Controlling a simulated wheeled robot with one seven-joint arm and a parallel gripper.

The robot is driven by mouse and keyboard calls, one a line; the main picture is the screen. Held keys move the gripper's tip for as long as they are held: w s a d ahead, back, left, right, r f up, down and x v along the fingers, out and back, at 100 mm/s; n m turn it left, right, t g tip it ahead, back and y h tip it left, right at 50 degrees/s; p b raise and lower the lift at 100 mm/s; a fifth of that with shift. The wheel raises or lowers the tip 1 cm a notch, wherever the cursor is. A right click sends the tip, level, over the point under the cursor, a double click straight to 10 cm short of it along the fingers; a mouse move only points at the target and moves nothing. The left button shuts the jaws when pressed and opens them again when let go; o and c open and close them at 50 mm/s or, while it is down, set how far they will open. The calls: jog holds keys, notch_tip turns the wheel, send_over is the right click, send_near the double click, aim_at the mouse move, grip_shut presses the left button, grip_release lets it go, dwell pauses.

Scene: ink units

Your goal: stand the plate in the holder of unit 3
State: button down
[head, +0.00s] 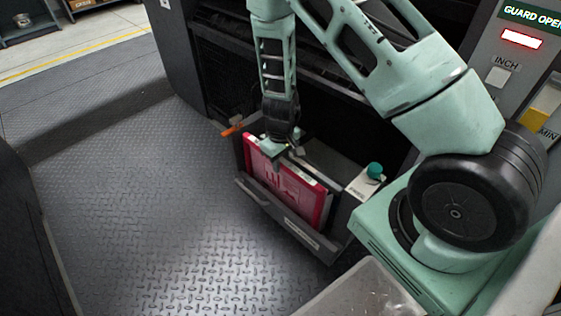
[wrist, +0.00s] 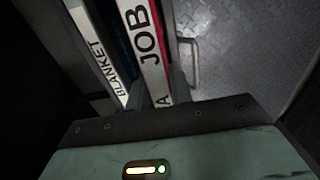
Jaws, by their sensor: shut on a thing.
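The red plate (head: 285,187) stands upright, leaning slightly, in a dark open-topped holder (head: 275,212) in the head view. My gripper (head: 284,152) is shut on its top edge from above. In the wrist view the plate's white top edge (wrist: 150,50) reads "JOB" and part of an "A", with red along its right side. The plate's lower part is hidden behind the holder's front wall. The holder's front label is too small to read, so I cannot tell which unit it belongs to.
A strip marked "BLANKET" (wrist: 108,68) lies left of the plate in the wrist view. A teal knob (head: 375,170) and an orange handle (head: 232,130) flank the holder. A panel (head: 523,40) reads "GUARD OPE". The tread-plate floor (head: 130,200) on the left is clear.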

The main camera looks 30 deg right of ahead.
jog(key=c, duration=1.2)
grip_release()
jog(key=shift+f, duration=0.1)
jog(key=shift+o, duration=0.2)
notch_tip(320, 180, up, 17)
jog(key=p, duration=0.6)
jog(key=shift+r+p, duration=0.2)
jog(key=shift+p, duration=0.15)
notch_tip(320, 180, up, 5)
jog(key=p, duration=0.4)
jog(key=shift+p, duration=0.35)
